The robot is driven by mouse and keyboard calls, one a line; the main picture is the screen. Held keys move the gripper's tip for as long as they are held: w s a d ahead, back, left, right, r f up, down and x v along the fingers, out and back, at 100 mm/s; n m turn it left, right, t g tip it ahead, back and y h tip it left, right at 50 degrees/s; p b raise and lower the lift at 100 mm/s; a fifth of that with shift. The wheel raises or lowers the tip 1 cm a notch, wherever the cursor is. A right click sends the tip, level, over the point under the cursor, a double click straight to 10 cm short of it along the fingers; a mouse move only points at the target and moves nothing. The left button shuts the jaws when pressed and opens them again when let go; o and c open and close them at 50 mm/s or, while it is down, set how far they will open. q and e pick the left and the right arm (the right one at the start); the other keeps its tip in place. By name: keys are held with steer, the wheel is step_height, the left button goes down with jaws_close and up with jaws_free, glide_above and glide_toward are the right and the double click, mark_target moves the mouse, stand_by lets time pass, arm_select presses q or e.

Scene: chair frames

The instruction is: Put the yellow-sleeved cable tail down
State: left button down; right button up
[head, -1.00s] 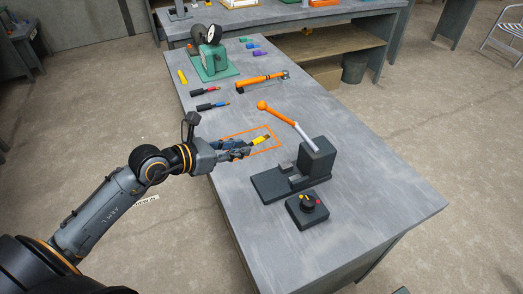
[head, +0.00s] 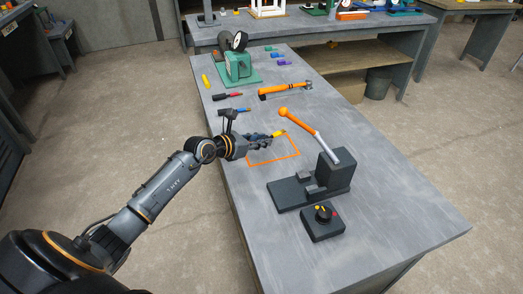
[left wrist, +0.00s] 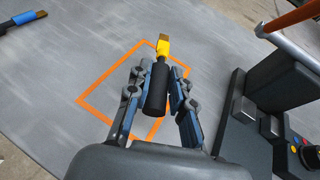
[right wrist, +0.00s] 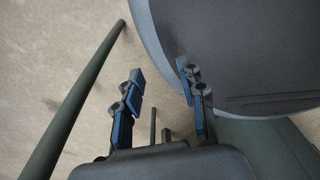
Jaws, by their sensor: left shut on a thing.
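The yellow-sleeved cable tail (left wrist: 157,80) has a black body, a yellow sleeve and a brass-coloured tip. My left gripper (head: 270,136) is shut on its black body; the sleeve and tip point away from the gripper. In the left wrist view the tail shows between the fingers, over the orange outlined rectangle (left wrist: 97,84) on the bench. In the head view it appears near the far edge of that outline (head: 274,162). I cannot tell its exact height above the bench. My right gripper (right wrist: 160,82) is open and empty, seen only in its own wrist view.
A black lever press (head: 334,172) with an orange handle and a knob box (head: 321,224) stand right of the outline. Red-sleeved (head: 228,96) and blue-sleeved (head: 235,111) tails, an orange-handled tool (head: 285,89) and a green-based device (head: 238,68) lie beyond. The front right bench is clear.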

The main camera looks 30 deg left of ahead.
mark_target(261, 154)
arm_select(q)
steer(key=shift+w+a+f+b, duration=0.2)
steer(key=shift+w+f, duration=0.2)
steer(key=shift+f, duration=0.15)
steer(key=shift+w+a+f+b, duration=0.1)
steer(key=shift+w+a+f, duration=0.05)
steer(key=shift+w+f, duration=0.3)
steer(key=shift+f, duration=1.65)
steer(key=shift+f+b, duration=0.2)
steer(key=shift+b, duration=0.2)
steer(key=c, duration=1.2)
jaws_free()
steer(key=shift+r, duration=0.1)
